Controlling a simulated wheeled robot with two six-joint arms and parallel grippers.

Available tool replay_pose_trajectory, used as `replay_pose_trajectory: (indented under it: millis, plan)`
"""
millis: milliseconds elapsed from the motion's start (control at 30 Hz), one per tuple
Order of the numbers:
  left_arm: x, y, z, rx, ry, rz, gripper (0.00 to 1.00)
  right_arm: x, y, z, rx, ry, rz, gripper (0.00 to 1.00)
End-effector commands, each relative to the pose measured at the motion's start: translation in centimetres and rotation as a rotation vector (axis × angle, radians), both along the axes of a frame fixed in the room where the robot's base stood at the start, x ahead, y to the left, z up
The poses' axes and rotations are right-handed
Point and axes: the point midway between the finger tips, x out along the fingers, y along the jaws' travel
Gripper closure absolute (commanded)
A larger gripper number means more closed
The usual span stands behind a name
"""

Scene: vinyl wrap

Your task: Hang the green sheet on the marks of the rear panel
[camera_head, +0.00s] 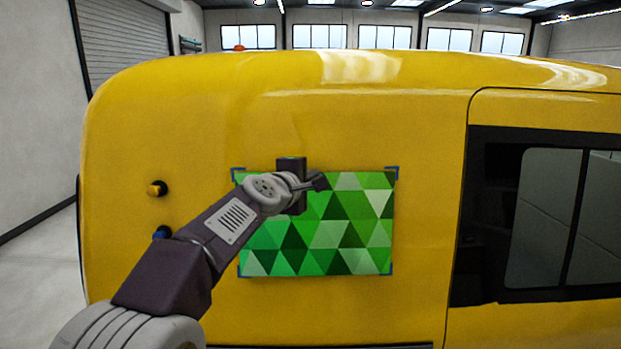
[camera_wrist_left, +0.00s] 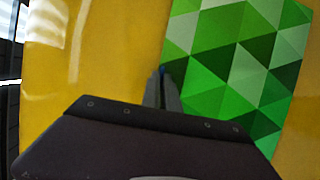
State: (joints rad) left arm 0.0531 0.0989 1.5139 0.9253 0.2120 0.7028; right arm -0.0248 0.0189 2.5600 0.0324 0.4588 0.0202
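The green sheet (camera_head: 350,235), patterned with triangles in many greens, lies flat against the yellow rear panel (camera_head: 425,230). My right gripper is not in view.
A yellow knob (camera_head: 157,188) and a blue knob (camera_head: 161,233) stick out of the panel left of the sheet. My left arm passes just in front of the blue one. A dark side window (camera_head: 545,215) lies to the right. The panel above the sheet is clear.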

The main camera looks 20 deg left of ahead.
Motion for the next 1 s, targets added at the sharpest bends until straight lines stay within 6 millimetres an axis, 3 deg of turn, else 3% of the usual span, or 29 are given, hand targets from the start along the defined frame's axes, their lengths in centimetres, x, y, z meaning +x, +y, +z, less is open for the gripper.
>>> replay_pose_trajectory:
  millis: [1000]
  plan:
    - [1.0,0.3,-0.2,0.000,0.000,0.000,1.00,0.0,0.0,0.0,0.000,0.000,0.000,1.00]
